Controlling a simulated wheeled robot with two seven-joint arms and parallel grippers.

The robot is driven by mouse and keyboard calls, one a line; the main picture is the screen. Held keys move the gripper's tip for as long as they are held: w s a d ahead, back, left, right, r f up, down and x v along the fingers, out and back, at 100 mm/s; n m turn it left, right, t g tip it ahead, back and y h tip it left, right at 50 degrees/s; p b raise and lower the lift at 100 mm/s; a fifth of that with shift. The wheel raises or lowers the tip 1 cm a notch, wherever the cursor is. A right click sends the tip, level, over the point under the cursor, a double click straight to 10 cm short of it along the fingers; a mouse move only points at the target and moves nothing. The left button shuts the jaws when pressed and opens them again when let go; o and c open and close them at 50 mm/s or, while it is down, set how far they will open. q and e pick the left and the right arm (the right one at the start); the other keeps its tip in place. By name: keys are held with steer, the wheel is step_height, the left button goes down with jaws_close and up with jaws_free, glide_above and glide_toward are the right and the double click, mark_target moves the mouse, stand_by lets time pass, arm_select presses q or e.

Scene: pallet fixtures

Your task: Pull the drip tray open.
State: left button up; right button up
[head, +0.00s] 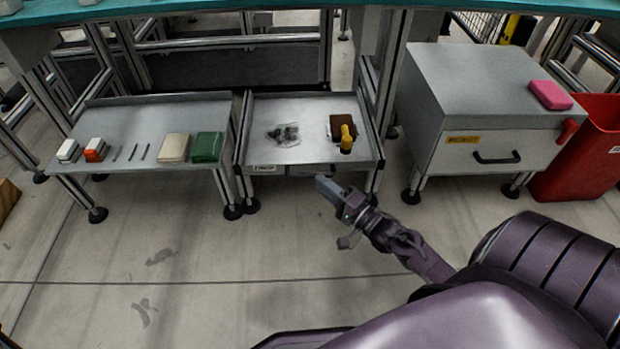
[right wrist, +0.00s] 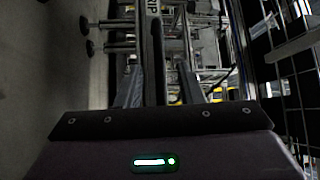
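The drip tray (head: 312,152) is a shallow grey metal tray between dark side rails, at the middle of the head view, with its inside in sight. Its front carries a DRIP label (head: 263,168) and a dark handle (head: 308,170). My right gripper (head: 325,186) is just in front of this handle. In the right wrist view, the right gripper's two fingers (right wrist: 160,88) are apart, with a dark upright bar, apparently the handle, between them and gaps on both sides. Whether the fingertips reach past it is unclear. My left gripper is out of view.
In the tray lie metal parts (head: 285,135), a brown block (head: 342,125) and a yellow bottle (head: 346,139). A low table (head: 120,160) with small items stands left. A grey cabinet (head: 480,100) and red bin (head: 590,155) stand right. The floor in front is clear.

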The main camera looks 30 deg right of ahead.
mark_target(311, 174)
steer(key=b+x, duration=0.2)
steer(key=x, duration=0.3)
steer(key=shift+f, duration=0.1)
jaws_close()
